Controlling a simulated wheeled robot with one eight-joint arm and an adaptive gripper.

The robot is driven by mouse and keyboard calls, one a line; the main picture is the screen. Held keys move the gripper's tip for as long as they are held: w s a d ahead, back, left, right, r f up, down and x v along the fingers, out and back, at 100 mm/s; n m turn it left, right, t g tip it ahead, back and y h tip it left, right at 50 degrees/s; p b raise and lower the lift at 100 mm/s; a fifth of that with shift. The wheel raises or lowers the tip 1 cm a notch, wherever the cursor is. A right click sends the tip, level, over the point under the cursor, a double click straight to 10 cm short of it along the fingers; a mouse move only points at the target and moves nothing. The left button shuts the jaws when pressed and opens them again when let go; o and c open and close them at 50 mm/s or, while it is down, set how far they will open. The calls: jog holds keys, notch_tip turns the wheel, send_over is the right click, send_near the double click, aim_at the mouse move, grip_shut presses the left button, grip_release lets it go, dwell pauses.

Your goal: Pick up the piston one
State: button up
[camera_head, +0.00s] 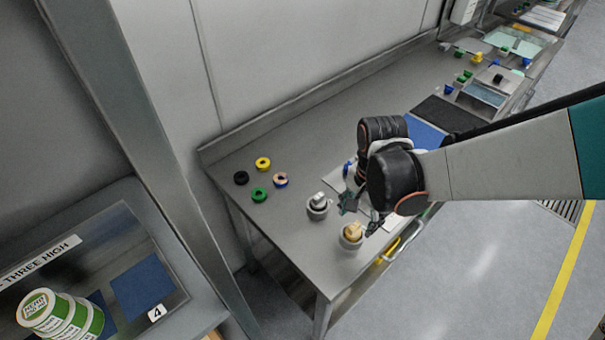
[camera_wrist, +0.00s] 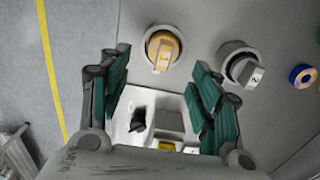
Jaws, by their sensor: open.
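A tan piston (camera_head: 353,231) sits in a grey round holder on the steel bench near its front end. In the wrist view the tan piston (camera_wrist: 163,50) lies just beyond the fingertips, toward the top; the mark on its pale tab is not legible. A grey piston (camera_head: 318,201) sits in a second holder to its left. In the wrist view this grey piston (camera_wrist: 246,70) bears a "2" and lies right of the fingers. My gripper (camera_head: 360,213) is open and empty beside the two holders. Its spread teal-padded fingers (camera_wrist: 160,75) do not touch either piston.
Several coloured rings, such as the green ring (camera_head: 259,194), lie at the bench's left. A white plate (camera_wrist: 150,105) with a grey block lies between my fingers in the wrist view. A bench rail (camera_head: 403,243) runs along the front edge. Bare steel surrounds the rings.

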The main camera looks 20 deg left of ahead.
aim_at(355, 226)
jog(key=f+b, duration=0.2)
jog(key=f, duration=0.1)
jog(key=s+f+b, duration=0.1)
jog(key=shift+a+f, duration=0.25)
jog(key=shift+a, duration=0.05)
jog(key=shift+w, duration=0.1)
grip_shut()
jog(key=shift+r, duration=0.1)
